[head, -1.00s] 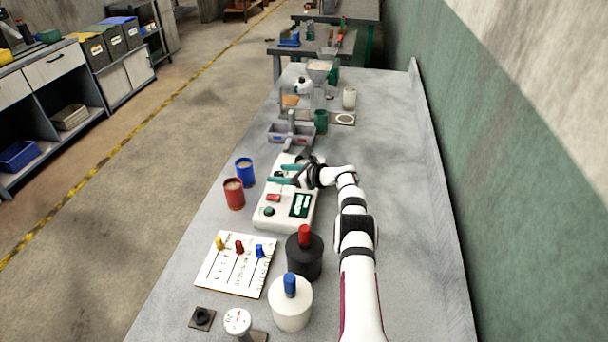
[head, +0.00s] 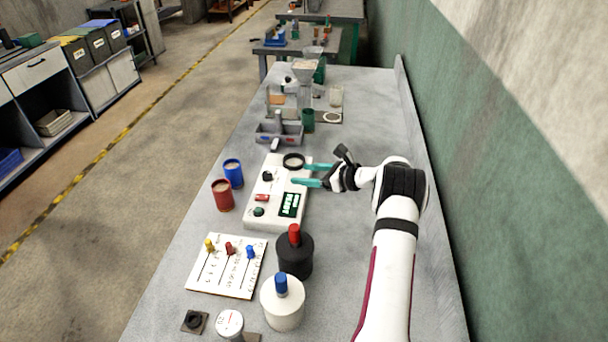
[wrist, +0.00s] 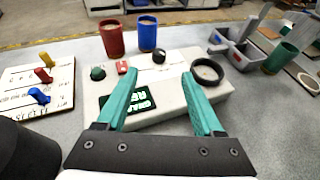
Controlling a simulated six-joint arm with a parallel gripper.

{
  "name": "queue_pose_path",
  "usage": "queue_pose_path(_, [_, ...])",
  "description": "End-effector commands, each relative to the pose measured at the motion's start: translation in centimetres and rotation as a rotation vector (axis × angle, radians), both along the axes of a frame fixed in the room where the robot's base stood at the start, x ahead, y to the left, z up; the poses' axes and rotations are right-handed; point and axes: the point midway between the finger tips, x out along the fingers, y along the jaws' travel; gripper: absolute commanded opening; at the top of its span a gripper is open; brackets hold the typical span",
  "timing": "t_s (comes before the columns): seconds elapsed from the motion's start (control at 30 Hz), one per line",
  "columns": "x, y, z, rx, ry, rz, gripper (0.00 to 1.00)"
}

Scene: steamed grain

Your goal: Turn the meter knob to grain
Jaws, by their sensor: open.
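The meter (head: 262,214) is a white box on the grey bench, with a black knob (head: 267,176), a red switch (head: 261,198), a green button (head: 258,212), a lit green display (head: 290,204) and a dark ring (head: 293,161) at its far end. In the wrist view the knob (wrist: 158,57) stands beyond my fingers, roughly between them. My gripper (head: 306,175) is open and empty, its teal fingers reaching over the meter's right side, apart from the knob. In the wrist view my gripper (wrist: 162,83) shows fingers spread wide. The knob's pointer setting is too small to read.
Red (head: 222,196) and blue (head: 233,173) cups stand left of the meter. A slider board (head: 228,283), a black bottle (head: 295,257) and a white bottle (head: 283,305) are nearer. A grey tray (head: 265,137) and green cup (head: 308,120) lie beyond. The bench's right side is clear.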

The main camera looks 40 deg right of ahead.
Motion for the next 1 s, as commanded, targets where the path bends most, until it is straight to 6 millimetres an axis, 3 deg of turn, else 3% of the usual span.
queue_pose_path(0.1, [1.8,3.2,1.6,0.036,-0.078,-0.119,0.69])
queue_pose_path(0.17, [2.0,4.7,1.9,0.041,-0.092,-0.225,0.69])
queue_pose_path(0.3, [-0.1,6.8,0.6,0.016,-0.027,-0.432,0.69])
queue_pose_path(0.47, [-1.2,7.2,-0.6,-0.004,0.021,-0.508,0.69])
queue_pose_path(0.57, [0.5,7.0,-1.4,-0.003,0.02,-0.509,0.69])
queue_pose_path(0.8, [6.8,6.2,-4.0,-0.002,0.019,-0.508,0.69])
queue_pose_path(1.0, [11.0,5.7,-5.7,-0.002,0.02,-0.509,0.69])
